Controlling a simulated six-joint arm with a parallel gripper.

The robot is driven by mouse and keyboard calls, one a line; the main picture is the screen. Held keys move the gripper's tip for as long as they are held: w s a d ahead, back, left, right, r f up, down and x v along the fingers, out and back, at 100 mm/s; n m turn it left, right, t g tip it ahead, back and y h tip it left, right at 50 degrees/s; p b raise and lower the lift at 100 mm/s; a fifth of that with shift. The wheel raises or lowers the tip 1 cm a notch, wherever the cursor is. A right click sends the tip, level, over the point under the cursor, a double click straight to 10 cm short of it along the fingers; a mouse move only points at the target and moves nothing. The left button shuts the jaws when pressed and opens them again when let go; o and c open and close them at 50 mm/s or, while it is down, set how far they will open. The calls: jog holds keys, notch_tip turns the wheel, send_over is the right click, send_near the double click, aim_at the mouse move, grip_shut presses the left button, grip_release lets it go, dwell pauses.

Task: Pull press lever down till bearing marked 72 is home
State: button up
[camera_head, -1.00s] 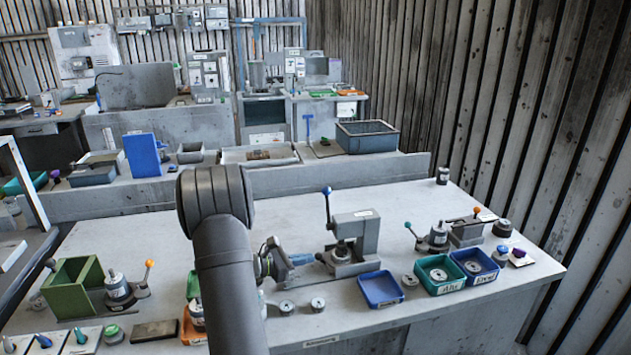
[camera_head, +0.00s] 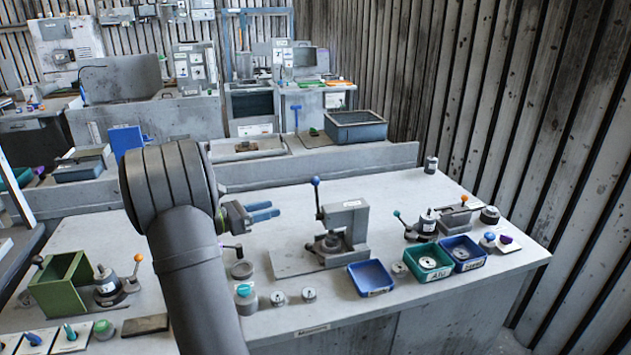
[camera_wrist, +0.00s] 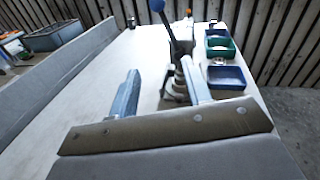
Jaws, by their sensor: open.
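The grey press (camera_head: 352,222) stands upright on its base plate on the bench. Its lever (camera_head: 318,198) points up and ends in a blue knob (camera_head: 316,181). A round stack sits under the press head; I cannot make out a bearing marked 72 in it. My gripper (camera_head: 274,210) is left of the press, above the bench, its blue fingers pointing toward the lever, apart from it. In the wrist view, my gripper (camera_wrist: 160,66) has its fingers spread with nothing between them; the lever (camera_wrist: 170,35) rises beyond, near the right finger, which partly hides the press.
A blue tray (camera_head: 371,291), a green bin (camera_head: 416,270) and another blue bin (camera_head: 472,264) stand right of the press. Small round parts (camera_head: 278,298) lie in front. A green box (camera_head: 62,300) is at the left. The bench behind the press is clear.

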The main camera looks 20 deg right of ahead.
aim_at(315, 181)
notch_tip(315, 181, up, 5)
jog(key=a, duration=0.2)
jog(key=x, duration=1.6)
jog(key=shift+s+d+r, duration=0.2)
jog(key=shift+s+d, duration=0.05)
jog(key=shift+d, duration=0.2)
grip_shut()
